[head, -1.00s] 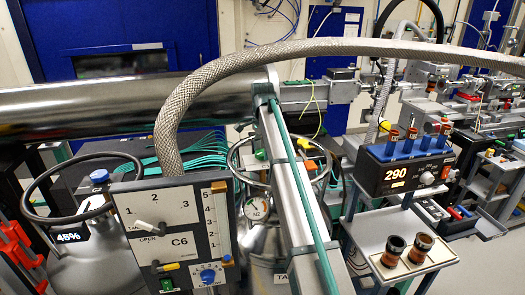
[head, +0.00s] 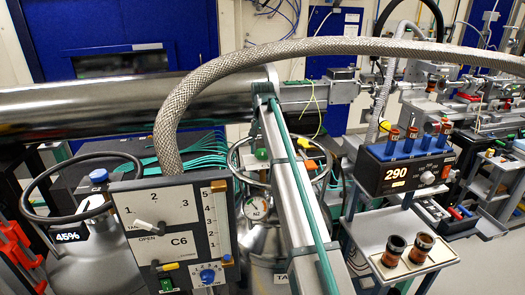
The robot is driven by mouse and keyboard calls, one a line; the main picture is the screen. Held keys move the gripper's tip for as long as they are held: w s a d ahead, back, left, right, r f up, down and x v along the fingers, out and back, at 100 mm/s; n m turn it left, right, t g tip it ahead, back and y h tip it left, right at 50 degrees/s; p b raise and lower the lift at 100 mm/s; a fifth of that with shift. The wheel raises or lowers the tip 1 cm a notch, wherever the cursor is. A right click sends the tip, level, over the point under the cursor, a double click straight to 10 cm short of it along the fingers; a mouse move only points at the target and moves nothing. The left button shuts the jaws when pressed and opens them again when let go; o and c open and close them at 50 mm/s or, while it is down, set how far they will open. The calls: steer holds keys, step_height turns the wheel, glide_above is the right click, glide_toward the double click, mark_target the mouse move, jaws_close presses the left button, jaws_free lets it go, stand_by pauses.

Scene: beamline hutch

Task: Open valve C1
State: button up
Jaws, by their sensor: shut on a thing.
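No label reading C1 can be made out. A grey control panel (head: 179,215) at the lower left is marked C6. A gauge marked N2 (head: 256,207) sits on another vessel right of the panel. My gripper is not in view.
A thick braided hose (head: 270,52) arches from the panel to the right. A steel pipe (head: 90,105) and a silver rail (head: 300,200) with a green hose cross the middle. A box reading 290 (head: 405,170) and a shelf with two dark cups (head: 420,262) stand right.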

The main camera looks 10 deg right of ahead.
mark_target(263, 152)
steer(key=n, duration=1.4)
steer(key=shift+n, duration=0.3)
stand_by(0.4)
steer(key=o, duration=1.2)
steer(key=shift+c, duration=0.2)
steer(key=shift+r, duration=0.1)
step_height(263, 152, up, 12)
